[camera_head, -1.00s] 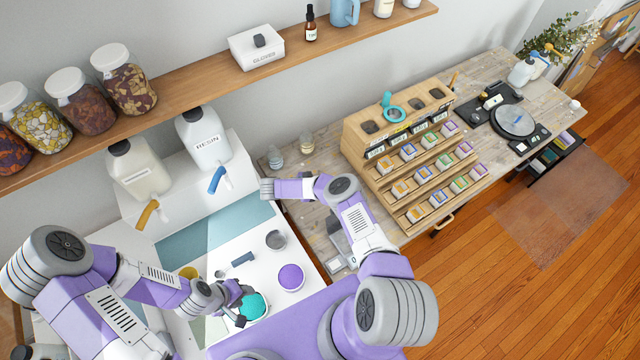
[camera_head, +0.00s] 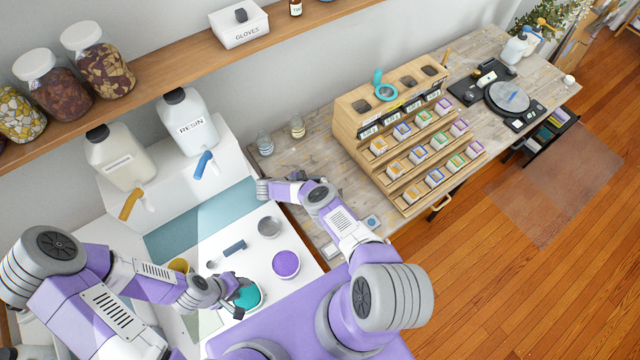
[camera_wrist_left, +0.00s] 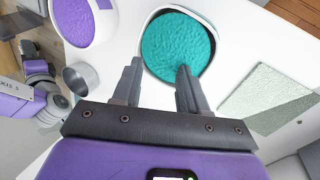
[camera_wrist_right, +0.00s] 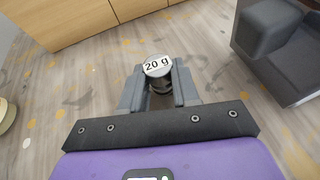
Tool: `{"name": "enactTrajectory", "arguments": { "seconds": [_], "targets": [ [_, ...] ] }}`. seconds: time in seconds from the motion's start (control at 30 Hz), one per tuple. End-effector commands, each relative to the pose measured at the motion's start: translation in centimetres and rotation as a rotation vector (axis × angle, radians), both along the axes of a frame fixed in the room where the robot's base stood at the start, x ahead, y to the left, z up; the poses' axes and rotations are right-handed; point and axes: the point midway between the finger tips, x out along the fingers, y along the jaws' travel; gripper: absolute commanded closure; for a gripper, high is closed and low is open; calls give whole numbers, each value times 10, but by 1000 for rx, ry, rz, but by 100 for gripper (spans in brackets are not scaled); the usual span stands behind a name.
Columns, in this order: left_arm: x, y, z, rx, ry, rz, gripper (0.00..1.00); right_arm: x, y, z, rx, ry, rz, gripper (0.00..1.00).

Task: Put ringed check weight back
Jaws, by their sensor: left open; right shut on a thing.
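The check weight (camera_wrist_right: 157,68), a small dark metal cylinder with a white "20 g" top, is between the fingers of my right gripper (camera_wrist_right: 158,88) in the right wrist view. The gripper is shut on it, above the wooden table. Whether the weight touches the table I cannot tell. In the head view my right arm hides the weight. My left gripper (camera_wrist_left: 157,78) is open and empty at the cup of teal resin (camera_wrist_left: 177,48); that cup also shows in the head view (camera_head: 246,297).
In the right wrist view a dark grey block (camera_wrist_right: 275,35) stands at right and a wooden unit (camera_wrist_right: 60,20) at top left. In the head view the sample organizer (camera_head: 360,112) stands beyond my right arm. Two small jars (camera_head: 297,127) are near the wall. A purple cup (camera_head: 286,264) stands nearby.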

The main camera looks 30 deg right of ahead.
Motion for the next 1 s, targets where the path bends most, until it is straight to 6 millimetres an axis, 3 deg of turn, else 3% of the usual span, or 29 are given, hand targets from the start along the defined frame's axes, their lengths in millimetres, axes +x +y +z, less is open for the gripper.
{"name": "enactTrajectory", "arguments": {
  "seconds": [0.2,0.23,0.37,0.77,1.0],
  "targets": [
    [0,0,-4,0,0,0,57,0,0,-4,0,0,0,100],
    [0,0,-3,0,0,0,57,0,0,-3,0,0,0,65],
    [0,0,-2,0,0,0,57,0,0,-3,0,0,0,45],
    [0,0,2,0,0,0,57,1,1,3,1,-1,1,44],
    [0,0,-5,0,0,0,57,9,45,18,1,-2,5,44]
  ]
}}
